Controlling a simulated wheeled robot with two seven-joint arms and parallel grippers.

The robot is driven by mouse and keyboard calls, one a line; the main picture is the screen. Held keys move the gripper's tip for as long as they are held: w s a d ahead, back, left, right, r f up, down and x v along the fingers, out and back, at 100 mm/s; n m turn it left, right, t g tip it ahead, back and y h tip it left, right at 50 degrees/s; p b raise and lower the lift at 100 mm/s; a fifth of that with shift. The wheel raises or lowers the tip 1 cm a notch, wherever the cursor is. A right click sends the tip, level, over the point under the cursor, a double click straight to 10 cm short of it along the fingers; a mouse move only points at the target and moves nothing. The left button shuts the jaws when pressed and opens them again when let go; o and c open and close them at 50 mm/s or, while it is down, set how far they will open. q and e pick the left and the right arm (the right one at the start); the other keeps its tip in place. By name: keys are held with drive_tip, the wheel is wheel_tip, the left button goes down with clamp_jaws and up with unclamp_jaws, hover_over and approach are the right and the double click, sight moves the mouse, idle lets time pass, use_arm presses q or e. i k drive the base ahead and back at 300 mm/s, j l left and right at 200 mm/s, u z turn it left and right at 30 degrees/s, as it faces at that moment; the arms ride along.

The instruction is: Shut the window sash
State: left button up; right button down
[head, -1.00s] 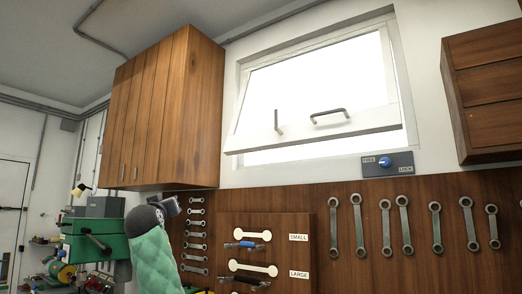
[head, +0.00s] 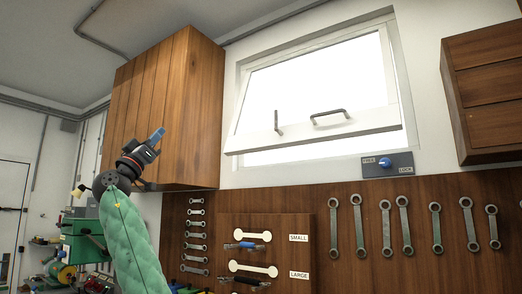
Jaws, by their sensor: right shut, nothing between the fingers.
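The window sash (head: 318,138) is a white frame, hinged along its top. Its lower edge is tilted out into the room, and a bright gap shows below it. A dark bar handle (head: 330,113) and a small upright lever (head: 277,122) sit on its lower rail. Below the sash is a grey plate with a blue knob (head: 384,163), marked FREE and LOCK; I cannot tell its exact setting. My right gripper (head: 157,135) is shut and empty, raised in front of the wooden cabinet, left of the sash and apart from it. My left gripper is not in view.
A wooden wall cabinet (head: 198,115) hangs left of the window, close behind my gripper. A drawer unit (head: 490,85) hangs at the right. A brown tool board (head: 460,265) with several wrenches spans the wall below. The space before the sash is clear.

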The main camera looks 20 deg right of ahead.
sight(344, 87)
drive_tip(key=i+l, duration=0.2)
drive_tip(key=l, duration=0.15)
drive_tip(key=i+l, duration=0.15)
drive_tip(key=l, duration=0.25)
drive_tip(key=i+l, duration=0.2)
drive_tip(key=l, duration=0.15)
drive_tip(key=i+l, duration=0.15)
drive_tip(key=l, duration=0.2)
drive_tip(key=i+l, duration=0.2)
drive_tip(key=l, duration=0.15)
